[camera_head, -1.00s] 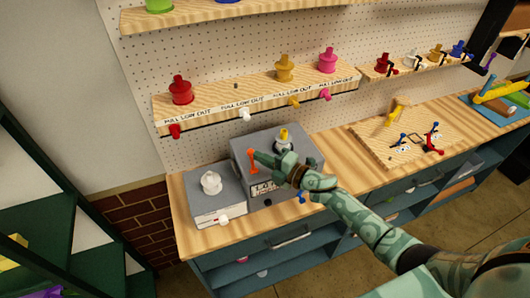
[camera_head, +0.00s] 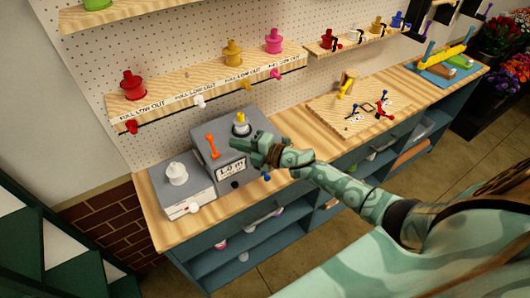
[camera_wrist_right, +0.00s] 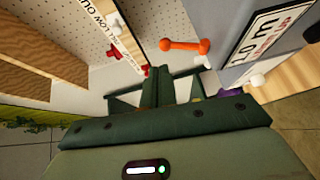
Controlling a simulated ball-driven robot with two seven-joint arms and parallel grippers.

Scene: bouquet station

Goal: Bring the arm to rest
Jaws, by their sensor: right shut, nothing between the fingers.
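My right gripper (camera_head: 238,145) is shut and empty. In the head view it is in front of the grey machine (camera_head: 234,170), to the right of its orange lever (camera_head: 212,146). The forearm reaches in from the right. In the right wrist view the dark green fingers (camera_wrist_right: 172,84) are together with nothing between them, and the orange lever (camera_wrist_right: 185,46) shows beyond them, apart from them. My left gripper is not in view.
A smaller grey box (camera_head: 182,190) with a white knob stands left of the machine on the wooden counter (camera_head: 290,145). A wooden board (camera_head: 345,110) with small coloured parts lies farther right. A shelf (camera_head: 195,95) with coloured spools hangs above. Open counter lies between machine and board.

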